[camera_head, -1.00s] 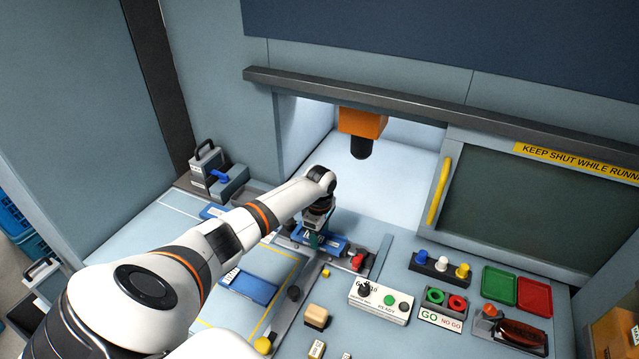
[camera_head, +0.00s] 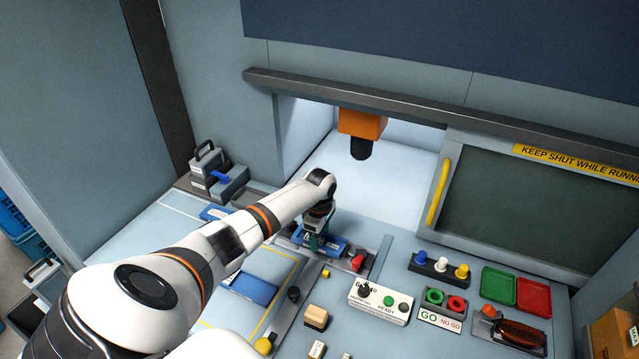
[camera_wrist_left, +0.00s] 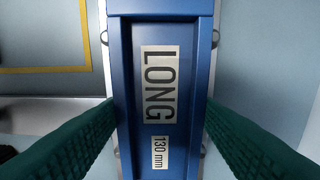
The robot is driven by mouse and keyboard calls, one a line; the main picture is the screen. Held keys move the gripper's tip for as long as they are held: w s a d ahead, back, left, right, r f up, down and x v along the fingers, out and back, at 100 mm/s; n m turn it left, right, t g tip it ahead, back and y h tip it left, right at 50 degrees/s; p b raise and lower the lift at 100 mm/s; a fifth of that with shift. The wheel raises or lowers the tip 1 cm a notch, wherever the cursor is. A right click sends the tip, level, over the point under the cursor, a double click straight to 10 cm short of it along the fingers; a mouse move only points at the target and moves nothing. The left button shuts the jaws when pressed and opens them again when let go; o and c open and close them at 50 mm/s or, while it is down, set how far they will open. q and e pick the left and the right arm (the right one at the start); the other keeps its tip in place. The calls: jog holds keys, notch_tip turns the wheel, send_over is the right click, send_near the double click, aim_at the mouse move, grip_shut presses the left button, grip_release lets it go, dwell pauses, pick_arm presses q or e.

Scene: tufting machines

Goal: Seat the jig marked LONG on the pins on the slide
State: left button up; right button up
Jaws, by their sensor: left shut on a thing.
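The blue jig (camera_wrist_left: 155,15) marked LONG, 130 mm, fills the middle of the left wrist view, its label upright along its length. The green fingers of my left gripper (camera_wrist_left: 160,140) are shut on its two sides. In the head view, my left gripper (camera_head: 314,240) is low over the slide (camera_head: 369,262), with the blue jig (camera_head: 333,250) under it. The jig lies along the slide. Small round metal parts show beside its edges in the wrist view. The pins are hidden, and I cannot tell whether the jig is down on them. My right gripper is out of view.
Another blue block (camera_head: 254,287) lies on the yellow-outlined area in front. A red clamp (camera_head: 357,262) is at the slide's right end. An orange-and-black head (camera_head: 361,130) hangs behind. A control box (camera_head: 380,301) and coloured trays (camera_head: 499,285) stand to the right.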

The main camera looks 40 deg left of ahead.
pick_arm(q)
jog(key=shift+f, duration=0.45)
dwell(0.6)
jog(key=o, duration=1.6)
jog(key=shift+o, duration=0.2)
notch_tip(320, 180, up, 7)
jog(key=p, duration=0.8)
jog(key=shift+r, duration=0.1)
